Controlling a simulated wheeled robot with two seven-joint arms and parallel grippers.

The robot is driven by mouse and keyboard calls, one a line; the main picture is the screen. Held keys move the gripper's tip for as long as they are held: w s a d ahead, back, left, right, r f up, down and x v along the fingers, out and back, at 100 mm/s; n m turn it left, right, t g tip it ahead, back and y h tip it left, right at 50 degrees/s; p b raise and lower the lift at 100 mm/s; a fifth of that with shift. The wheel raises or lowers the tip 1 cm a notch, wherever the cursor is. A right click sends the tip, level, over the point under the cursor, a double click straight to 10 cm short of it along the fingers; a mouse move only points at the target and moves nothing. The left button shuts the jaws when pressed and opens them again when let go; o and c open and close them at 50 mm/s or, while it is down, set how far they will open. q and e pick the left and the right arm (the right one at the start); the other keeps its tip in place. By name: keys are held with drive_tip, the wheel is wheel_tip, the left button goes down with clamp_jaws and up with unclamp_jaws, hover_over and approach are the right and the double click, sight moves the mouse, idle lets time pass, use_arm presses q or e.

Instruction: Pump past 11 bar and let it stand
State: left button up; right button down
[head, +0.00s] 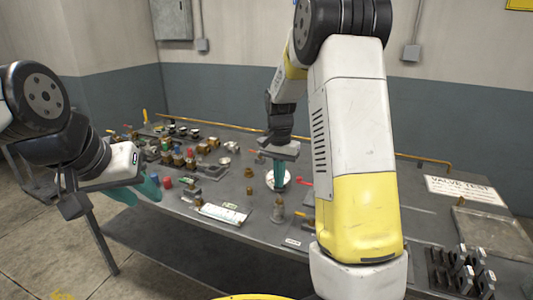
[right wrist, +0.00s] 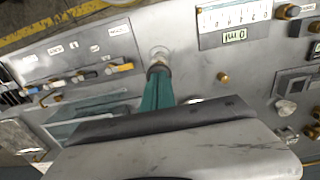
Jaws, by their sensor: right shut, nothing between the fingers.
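My right gripper (head: 278,182) is shut and empty, its teal fingers pointing down in front of a round white dial (head: 287,176), which they partly hide. In the right wrist view its fingers (right wrist: 158,72) end close to a small round metal post (right wrist: 158,54); contact cannot be told. In the head view this post (head: 278,211) stands nearer than the fingers. A white scale plate (head: 222,213) lies to its left; its reading is too small to tell. My left gripper (head: 135,194) has its teal fingers apart at the table's left edge, empty. I cannot identify the pump for sure.
Many brass fittings and coloured knobs crowd the left of the grey table (head: 345,215). A "VALVE TEST" sign (head: 465,189), a shallow tray (head: 490,235) and a rack of black parts (head: 460,270) are at the right. A yellow rail (head: 330,147) runs along the back.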

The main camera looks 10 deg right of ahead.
wheel_tip(320, 180, up, 11)
drive_tip(key=shift+w, duration=0.1)
idle(0.8)
drive_tip(key=r, duration=0.3)
drive_tip(key=shift+s+d, duration=0.2)
drive_tip(key=shift+d, duration=0.1)
drive_tip(key=shift+f, duration=0.1)
wheel_tip(320, 180, down, 14)
drive_tip(key=shift+a+r, duration=0.1)
idle(0.4)
